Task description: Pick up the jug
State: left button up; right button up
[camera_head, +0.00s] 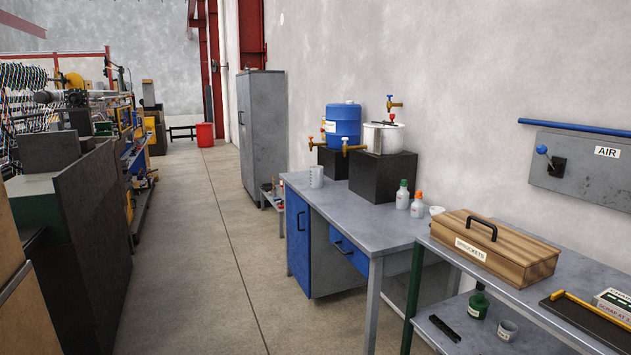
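A small pale grey jug (316,177) stands upright near the far left corner of the grey workbench (352,225). Its handle side is too small to make out clearly. It stands just in front of the black box risers, with nothing touching it that I can see. Neither of my grippers is in view.
A blue drum (343,122) and a steel pot (383,137) with brass taps stand on black risers (375,177). Two small bottles (402,195) stand to the right. A wooden sprockets box (494,245) sits on the nearer bench. The floor aisle (210,260) is clear.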

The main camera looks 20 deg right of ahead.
aim_at(317, 171)
jog(key=i+z, duration=0.15)
jog(key=z, duration=0.3)
jog(key=i+z, duration=0.15)
jog(key=z, duration=0.3)
jog(key=i+z, duration=0.15)
jog(key=z, duration=0.3)
jog(key=i+j+z, duration=0.3)
jog(key=i+j, duration=0.15)
jog(key=i+j+z, duration=0.25)
jog(key=i+j, duration=0.3)
jog(key=i+j+z, duration=0.3)
jog(key=j, duration=0.4)
jog(key=i, duration=0.15)
